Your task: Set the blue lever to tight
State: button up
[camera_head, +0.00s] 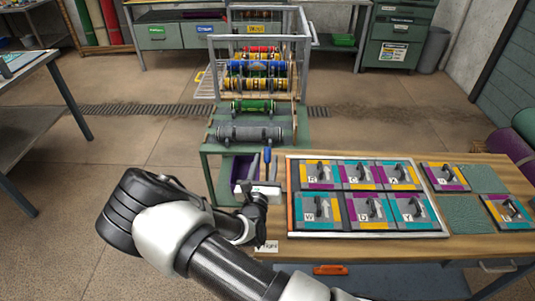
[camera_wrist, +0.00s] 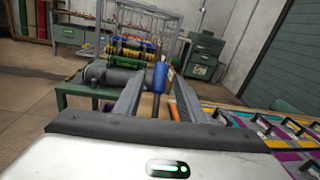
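The blue lever (camera_head: 267,155) stands upright at the near end of the roller machine, just beyond my gripper. In the wrist view the blue lever (camera_wrist: 160,77) shows between my two fingers, with a gap on each side. My gripper (camera_head: 262,172) is open, with its fingers pointing forward at the lever. The gripper (camera_wrist: 158,95) shows no contact with the lever in the wrist view. The lever's lower part is hidden by my gripper. A small white label (camera_head: 267,246) beside my wrist is partly covered, and its word is hard to read.
A grey roller (camera_head: 249,132) and a green roller (camera_head: 252,106) lie just beyond the lever, with a metal frame (camera_head: 301,60) behind. A wooden table (camera_head: 330,247) with a framed board of coloured lettered tiles (camera_head: 365,177) stands to the right. Open floor (camera_head: 120,170) lies to the left.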

aim_at(267, 156)
jog(key=shift+w+d, duration=0.15)
jog(key=shift+w, duration=0.9)
jog(key=shift+w+d, duration=0.1)
jog(key=shift+w, duration=0.95)
jog(key=shift+c, duration=0.3)
grip_shut()
